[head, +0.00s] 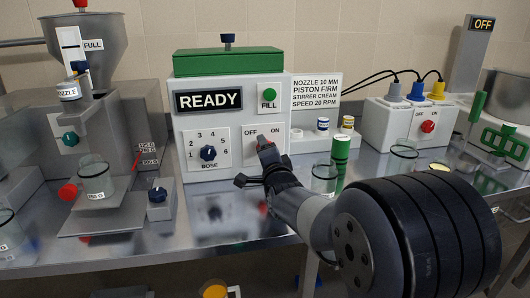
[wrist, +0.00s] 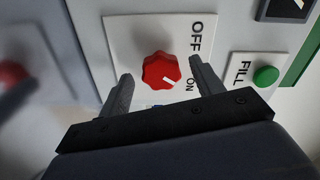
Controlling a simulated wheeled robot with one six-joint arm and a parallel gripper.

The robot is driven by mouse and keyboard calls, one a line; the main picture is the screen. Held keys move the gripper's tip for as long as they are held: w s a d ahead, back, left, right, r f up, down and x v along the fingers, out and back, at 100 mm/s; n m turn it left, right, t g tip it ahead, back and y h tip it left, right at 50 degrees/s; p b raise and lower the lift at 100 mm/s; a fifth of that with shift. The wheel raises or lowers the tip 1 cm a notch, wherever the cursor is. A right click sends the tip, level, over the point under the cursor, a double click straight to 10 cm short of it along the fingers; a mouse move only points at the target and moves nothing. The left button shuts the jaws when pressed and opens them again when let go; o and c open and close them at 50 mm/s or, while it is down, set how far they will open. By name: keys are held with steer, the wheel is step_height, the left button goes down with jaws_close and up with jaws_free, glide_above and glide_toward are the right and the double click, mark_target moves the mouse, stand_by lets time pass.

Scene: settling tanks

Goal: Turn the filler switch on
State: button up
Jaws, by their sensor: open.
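The filler switch (wrist: 162,70) is a red scalloped knob on a white plate with OFF and ON labels. In the wrist view its white mark points to the lower right, towards the ON side. My gripper (wrist: 160,72) is open, with one finger on either side of the knob; whether they touch it I cannot tell. In the head view my gripper (head: 254,164) is in front of the filler's OFF/ON plate (head: 252,134) and largely hides the knob. The filler's display (head: 209,100) reads READY.
A dose dial (head: 208,153) is left of the switch, and a green FILL button (head: 269,95) is above it. A glass (head: 324,178) and a green cylinder (head: 340,150) stand just right of my gripper. A second box with a red OFF/ON switch (head: 428,126) stands further right.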

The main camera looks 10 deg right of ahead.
steer(key=s, duration=0.9)
steer(key=shift+s, duration=0.3)
steer(key=shift+w, duration=0.1)
steer(key=w, duration=1)
steer(key=shift+w, duration=0.35)
